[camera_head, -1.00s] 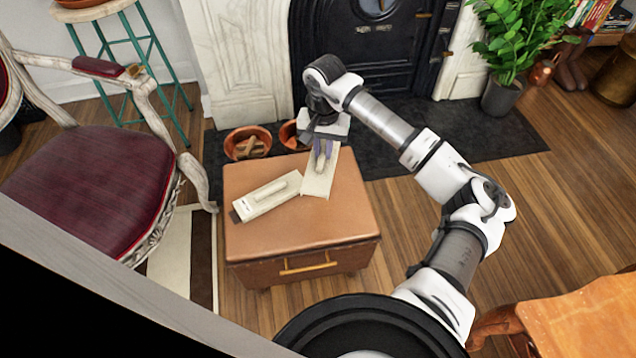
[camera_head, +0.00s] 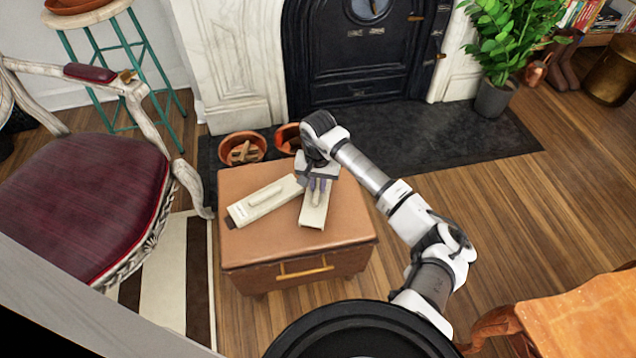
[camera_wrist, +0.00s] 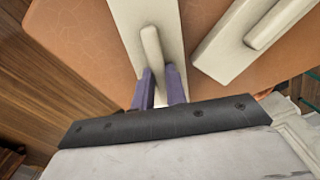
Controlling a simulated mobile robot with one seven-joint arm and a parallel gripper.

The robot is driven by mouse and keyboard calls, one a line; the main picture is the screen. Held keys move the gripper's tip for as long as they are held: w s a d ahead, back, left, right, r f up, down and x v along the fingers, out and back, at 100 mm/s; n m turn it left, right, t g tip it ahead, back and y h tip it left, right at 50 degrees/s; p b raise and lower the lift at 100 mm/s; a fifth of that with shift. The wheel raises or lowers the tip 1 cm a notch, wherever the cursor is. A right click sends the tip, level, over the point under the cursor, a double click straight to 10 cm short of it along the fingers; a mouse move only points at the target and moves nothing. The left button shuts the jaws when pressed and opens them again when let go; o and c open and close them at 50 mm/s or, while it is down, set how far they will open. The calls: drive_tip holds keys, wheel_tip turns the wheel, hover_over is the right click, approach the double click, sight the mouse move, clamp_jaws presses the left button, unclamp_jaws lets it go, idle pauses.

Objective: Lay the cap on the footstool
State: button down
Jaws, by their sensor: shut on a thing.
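The footstool (camera_head: 345,222) has a tan top and a front drawer handle. No thing is plainly recognisable as a cap. My gripper (camera_head: 319,186) is shut on the raised handle of a flat cream piece (camera_head: 313,212) over the right half of the footstool top. In the wrist view, the purple fingers (camera_wrist: 160,84) are on both sides of this handle and the held piece (camera_wrist: 130,25) extends away. A similar cream piece (camera_head: 265,203) with a handle lies slantwise on the footstool, left of the held one. I cannot tell whether the held piece touches the top.
Terracotta pots (camera_head: 242,148) stand behind the footstool on the dark hearth (camera_head: 450,140). A red armchair (camera_head: 85,200) is at left. A wooden table (camera_head: 580,320) is at front right. The footstool's front top is clear.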

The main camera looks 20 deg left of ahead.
drive_tip(key=shift+f, duration=0.2)
drive_tip(key=c, duration=1.4)
unclamp_jaws()
drive_tip(key=shift+r, duration=0.1)
drive_tip(key=shift+r, duration=0.1)
